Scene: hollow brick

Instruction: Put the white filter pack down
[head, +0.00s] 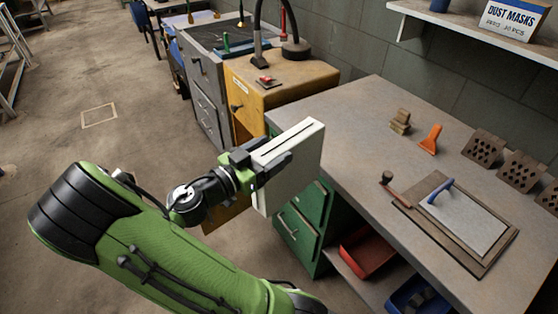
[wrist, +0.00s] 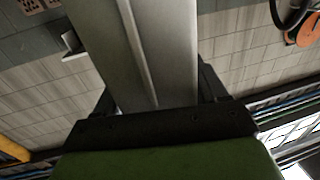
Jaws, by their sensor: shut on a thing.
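The white filter pack (head: 296,172) is a flat pale block with a dark slot along its upper edge. My gripper (head: 268,168) is shut on it and holds it upright, slightly tilted, in the air. In the head view it appears in front of the green drawer unit and the left edge of the grey workbench (head: 345,122). The wrist view shows the pack (wrist: 160,50) filling the space between my fingers, with a groove down its face. Its lower far side is partly hidden by my gripper.
The bench's near left area is bare. A yellow cabinet (head: 290,83) stands behind. Red (head: 368,252) and blue bins sit below.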

